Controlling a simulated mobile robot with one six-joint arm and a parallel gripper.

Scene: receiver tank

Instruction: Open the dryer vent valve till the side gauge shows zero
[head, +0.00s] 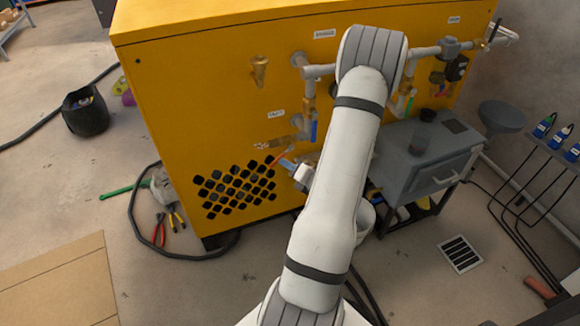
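The yellow cabinet (215,85) carries brass and grey pipework with several small valves. A valve with an orange-red lever (279,158) sits low on its front, next to brass fittings (297,136). A blue lever (314,131) hangs just right of those fittings, and a green lever (410,104) hangs farther right. The labels are too small to read, so I cannot tell which valve is the dryer vent. I cannot make out a side gauge or its reading. My gripper (286,164) is close to the orange-red lever; contact and finger opening are unclear. My arm hides part of the pipework.
A black hose (135,220), pliers (160,230) and a black bucket (86,112) lie left on the floor. A floor drain (460,253) is at right.

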